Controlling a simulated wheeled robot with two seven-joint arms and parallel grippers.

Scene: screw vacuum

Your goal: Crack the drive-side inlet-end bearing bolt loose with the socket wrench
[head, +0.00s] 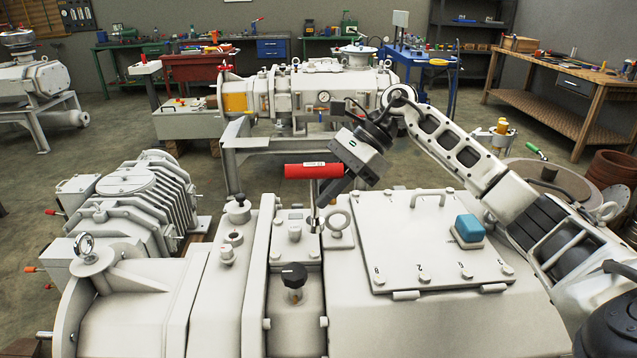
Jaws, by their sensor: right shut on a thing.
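The socket wrench has a thick red crosswise handle (308,170) and a metal shaft (314,205) pointing down. My right gripper (334,183) is shut on the wrench just under the handle's right part. The wrench stands about upright over the narrow raised section of the large white pump (205,330). My left gripper is out of view.
A black knob (294,274) sticks up in front of the wrench. A bolted cover plate (425,240) with a blue block (468,228) on it lies to the right. A ribbed machine (145,205) stands at left, and another pump (300,95) stands behind.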

